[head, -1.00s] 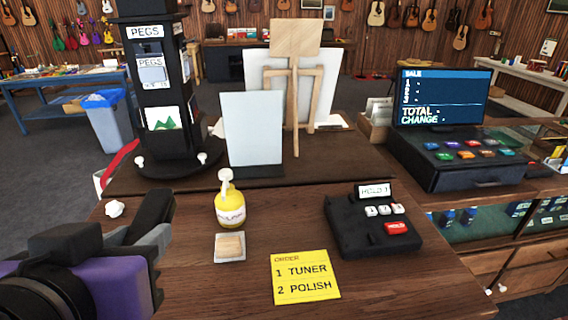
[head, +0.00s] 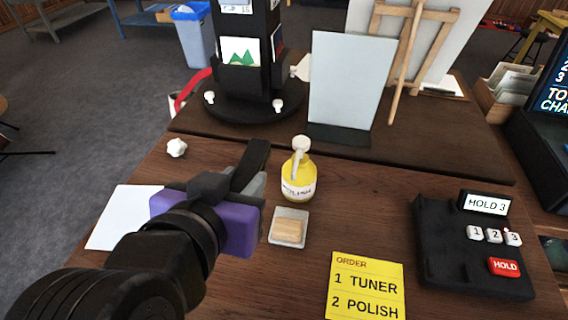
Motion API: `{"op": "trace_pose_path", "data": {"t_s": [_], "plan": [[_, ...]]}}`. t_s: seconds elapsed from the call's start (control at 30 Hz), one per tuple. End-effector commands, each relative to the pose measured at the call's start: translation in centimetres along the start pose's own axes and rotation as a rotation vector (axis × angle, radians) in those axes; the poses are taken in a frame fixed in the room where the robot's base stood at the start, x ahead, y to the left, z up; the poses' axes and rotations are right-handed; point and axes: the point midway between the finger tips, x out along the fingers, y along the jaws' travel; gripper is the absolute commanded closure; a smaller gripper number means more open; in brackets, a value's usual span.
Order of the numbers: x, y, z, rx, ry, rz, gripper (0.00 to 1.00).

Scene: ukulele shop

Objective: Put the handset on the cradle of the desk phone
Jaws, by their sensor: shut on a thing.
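The desk phone (head: 440,265) is a black box at the right of the counter, with a small display reading HOLD 3, white keys 1, 2, 3 and a red HOLD key. No handset lies on the left part of its top, where the cradle appears to be. My gripper (head: 257,182), with a purple body, is left of the yellow bottle, well left of the phone. It is shut on a dark bar, which looks like the black handset (head: 251,162), tilted up away from me. My gripper body hides part of it.
The yellow polish bottle (head: 298,184) and a small tray (head: 289,241) with a tan block stand between my gripper and the phone. A yellow order note (head: 366,288) lies in front. A mirror-like panel (head: 351,84) and a black pegs tower (head: 247,88) stand behind.

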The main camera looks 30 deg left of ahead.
Motion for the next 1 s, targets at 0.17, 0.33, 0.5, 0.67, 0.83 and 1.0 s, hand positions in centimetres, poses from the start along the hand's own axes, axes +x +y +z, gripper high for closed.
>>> {"op": "trace_pose_path", "data": {"t_s": [0.17,0.33,0.5,0.67,0.83,1.0], "plan": [[2.0,0.0,3.8,-0.006,-0.003,0.001,1.0],[3.1,0.0,5.7,-0.002,-0.001,0.001,1.0],[3.7,0.0,6.9,-0.003,-0.001,0.001,1.0],[4.8,0.0,8.9,-0.003,-0.002,0.001,1.0],[5.4,0.0,9.9,0.0,0.0,0.0,1.0],[5.4,0.0,9.8,0.002,0.0,0.0,1.0]]}}
